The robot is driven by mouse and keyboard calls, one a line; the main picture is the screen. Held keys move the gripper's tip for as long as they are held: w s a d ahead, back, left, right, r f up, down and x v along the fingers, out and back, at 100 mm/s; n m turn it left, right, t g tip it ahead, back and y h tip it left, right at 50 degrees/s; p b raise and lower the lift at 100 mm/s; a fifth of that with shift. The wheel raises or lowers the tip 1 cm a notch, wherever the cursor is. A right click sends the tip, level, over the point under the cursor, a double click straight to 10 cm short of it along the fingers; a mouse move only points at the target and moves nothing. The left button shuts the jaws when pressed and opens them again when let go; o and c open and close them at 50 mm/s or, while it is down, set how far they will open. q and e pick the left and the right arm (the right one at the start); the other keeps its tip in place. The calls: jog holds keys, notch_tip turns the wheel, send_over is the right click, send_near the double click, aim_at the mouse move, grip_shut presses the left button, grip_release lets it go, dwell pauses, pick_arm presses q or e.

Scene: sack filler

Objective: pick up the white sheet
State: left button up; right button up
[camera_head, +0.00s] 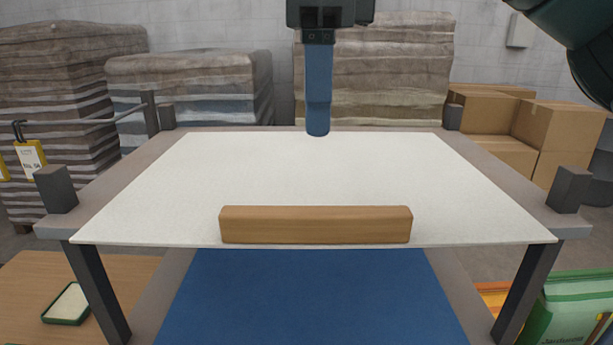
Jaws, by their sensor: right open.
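The white sheet (300,175) lies flat across the top of a grey frame (95,200) with dark corner posts. Its front edge reaches over the front of the frame. A wooden bar (315,225) lies across the sheet near the front edge. My right gripper (318,132) hangs from the top at the sheet's far edge, pointing down. Its blue fingers are seen edge-on, one in line with the other, and nothing shows held in them. I cannot tell whether the tip touches the sheet. My left gripper is not in view.
A blue surface (310,300) lies below the sheet. Corner posts such as the right front one (569,188) rise above the sheet. Stacked sacks (65,110) and cardboard boxes (560,125) stand behind. A wooden table (35,275) with a small green-rimmed tray (47,317) is at lower left.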

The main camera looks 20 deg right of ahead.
jog(key=b, duration=0.2)
send_over(316, 210)
notch_tip(316, 210, down, 6)
jog(key=shift+w+d+f, duration=0.1)
jog(key=shift+w+f, duration=0.05)
jog(key=shift+s+f, duration=0.2)
jog(key=shift+f, duration=2.7)
grip_shut()
